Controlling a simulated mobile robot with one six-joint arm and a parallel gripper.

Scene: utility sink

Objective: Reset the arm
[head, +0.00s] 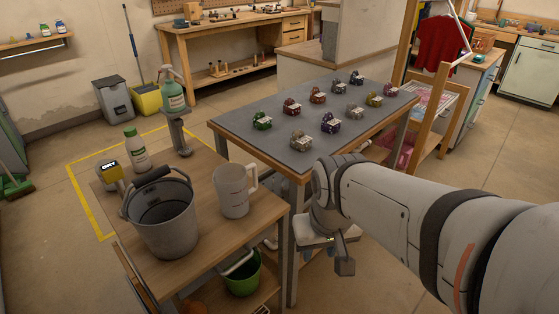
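My arm reaches in from the right edge of the head view, and its wrist is bent so that the end points down. My gripper (343,262) hangs beside the near corner of the grey-topped table, to the right of the wooden cart. Part of it is hidden behind the wrist. I see no object in it, but I cannot tell whether the fingers are open or shut.
The wooden cart (262,237) holds a grey bucket (166,225), a measuring jug (232,192) and a white bottle (135,152). A green bucket (243,279) is below. The grey-topped table (238,122) bears several small coloured objects. Floor at the left is open.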

